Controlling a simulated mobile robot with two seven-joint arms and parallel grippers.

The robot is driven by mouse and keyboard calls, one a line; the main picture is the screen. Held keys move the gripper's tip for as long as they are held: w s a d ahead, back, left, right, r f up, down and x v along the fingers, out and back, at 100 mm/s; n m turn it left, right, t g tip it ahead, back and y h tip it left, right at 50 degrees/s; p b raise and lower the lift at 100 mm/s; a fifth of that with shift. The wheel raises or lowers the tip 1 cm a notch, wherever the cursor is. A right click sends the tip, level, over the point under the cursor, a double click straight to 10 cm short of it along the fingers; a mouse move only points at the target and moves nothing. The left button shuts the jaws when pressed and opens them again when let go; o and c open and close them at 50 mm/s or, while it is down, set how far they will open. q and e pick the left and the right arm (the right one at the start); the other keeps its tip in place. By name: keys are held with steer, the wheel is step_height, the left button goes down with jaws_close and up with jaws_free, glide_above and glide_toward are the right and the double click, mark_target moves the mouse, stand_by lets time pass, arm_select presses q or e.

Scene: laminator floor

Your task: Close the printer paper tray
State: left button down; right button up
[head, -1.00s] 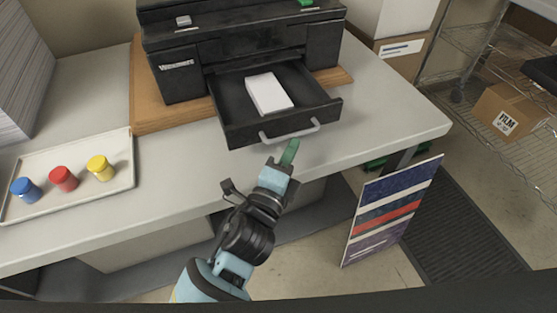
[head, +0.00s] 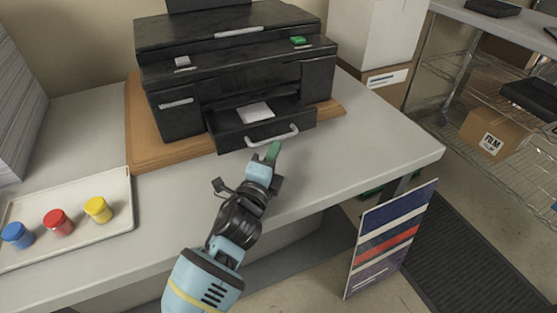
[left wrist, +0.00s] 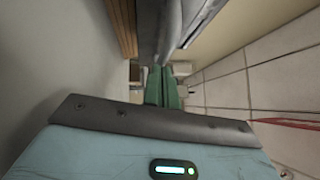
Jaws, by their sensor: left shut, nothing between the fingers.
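The black printer (head: 240,70) stands on a wooden board on the counter. Its paper tray (head: 226,136) sticks out a short way at the front, with white paper (head: 255,113) inside and a silver handle (head: 274,137) on its front face. My left gripper (head: 273,151) is shut and empty, its green fingertips just in front of the handle; I cannot tell whether they touch it. My right gripper is not in view.
A white tray (head: 120,230) with blue, red and yellow jars lies at the left of the counter (head: 330,165). A striped board (head: 392,240) leans below the counter's right end. A wire shelf with boxes stands at the right.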

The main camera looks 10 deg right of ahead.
arm_select(q)
steer(key=shift+w+a, duration=0.1)
steer(key=shift+w, duration=0.25)
